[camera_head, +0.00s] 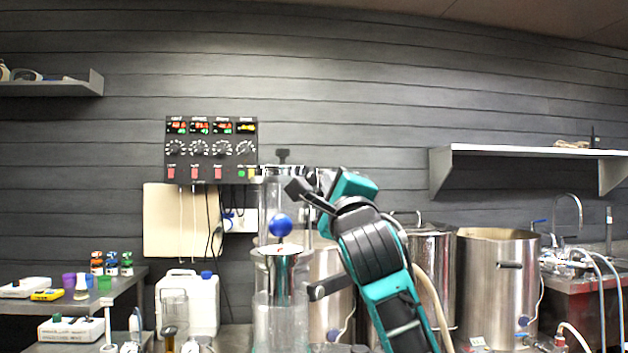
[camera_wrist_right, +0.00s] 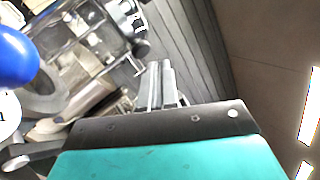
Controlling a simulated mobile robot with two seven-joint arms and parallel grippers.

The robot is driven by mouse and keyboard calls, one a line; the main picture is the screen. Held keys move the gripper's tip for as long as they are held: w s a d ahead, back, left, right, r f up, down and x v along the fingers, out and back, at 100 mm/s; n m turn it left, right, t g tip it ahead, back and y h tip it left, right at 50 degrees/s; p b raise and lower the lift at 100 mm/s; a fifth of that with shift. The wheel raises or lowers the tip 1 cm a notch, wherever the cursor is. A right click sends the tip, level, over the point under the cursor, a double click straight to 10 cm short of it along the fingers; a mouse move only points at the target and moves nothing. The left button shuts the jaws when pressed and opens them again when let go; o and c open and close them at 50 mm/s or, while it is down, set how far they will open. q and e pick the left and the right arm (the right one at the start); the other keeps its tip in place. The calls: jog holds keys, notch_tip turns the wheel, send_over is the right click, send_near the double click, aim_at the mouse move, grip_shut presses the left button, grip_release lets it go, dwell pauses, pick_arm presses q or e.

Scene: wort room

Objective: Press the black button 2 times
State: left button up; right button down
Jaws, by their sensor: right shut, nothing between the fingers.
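The black control panel (camera_head: 211,150) hangs on the dark plank wall, left of centre in the head view. It carries lit displays, a row of round knobs and red switches, with a small green light or button at its lower right. The black button cannot be told apart from the dark panel at this size. My right gripper (camera_head: 297,188) is to the right of the panel's lower right corner, apart from it in the picture. Its fingers are shut and empty, together in the right wrist view (camera_wrist_right: 162,85). My left gripper is not in view.
Steel kettles (camera_head: 490,290) stand to the right. A white jerrycan (camera_head: 203,305) is below the panel. A shelf (camera_head: 520,152) hangs at right.

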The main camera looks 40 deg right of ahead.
dwell(0.7)
jog(key=shift+w+a, duration=0.1)
jog(key=shift+w, duration=0.3)
jog(key=shift+w+a, duration=0.1)
jog(key=shift+w, duration=0.4)
dwell(0.8)
jog(key=shift+s, duration=0.85)
jog(key=shift+s+d, duration=0.25)
jog(key=shift+s, duration=0.55)
jog(key=shift+s+d, duration=0.3)
jog(key=shift+s, duration=0.55)
jog(key=shift+s+d, duration=0.25)
jog(key=shift+s, duration=0.55)
dwell(0.7)
